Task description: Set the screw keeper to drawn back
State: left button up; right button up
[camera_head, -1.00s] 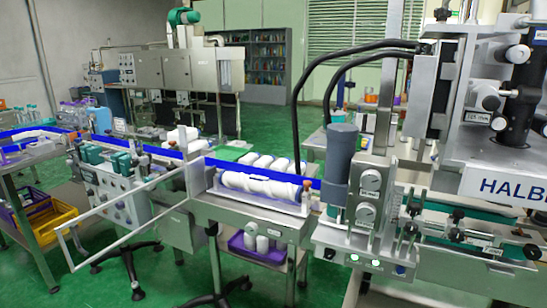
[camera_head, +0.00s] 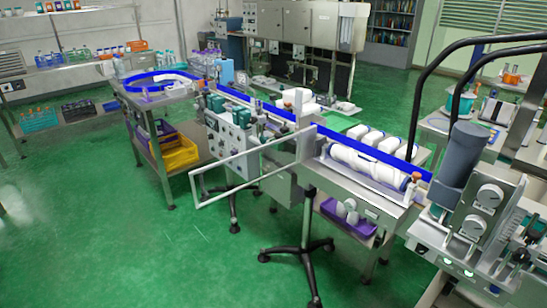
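I cannot make out for sure which part is the screw keeper or how it is set. A long white roller that looks like a feed screw (camera_head: 365,163) lies along the near side of the blue-railed conveyor (camera_head: 342,137), right of centre. A small orange-topped post (camera_head: 415,177) stands at its right end; it may be part of the keeper. Several white bottles (camera_head: 372,139) stand behind the roller. Neither of my grippers shows in the view.
A grey cylinder (camera_head: 459,155) and a dial panel (camera_head: 478,222) stand at the right. A white open frame (camera_head: 245,165) juts out left of the roller. Green floor is clear at lower left.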

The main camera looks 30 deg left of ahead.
aim_at(416, 175)
jog(key=j+z, duration=0.9)
jog(key=j, duration=0.5)
jog(key=k+j+z, duration=0.1)
jog(key=j, duration=0.45)
jog(key=k+j+z, duration=0.1)
jog(key=j, duration=0.5)
jog(key=k+j+z, duration=0.1)
jog(key=j, duration=0.5)
jog(key=k+j, duration=0.1)
jog(key=j, duration=0.6)
jog(key=k+j, duration=0.15)
jog(key=j, duration=0.2)
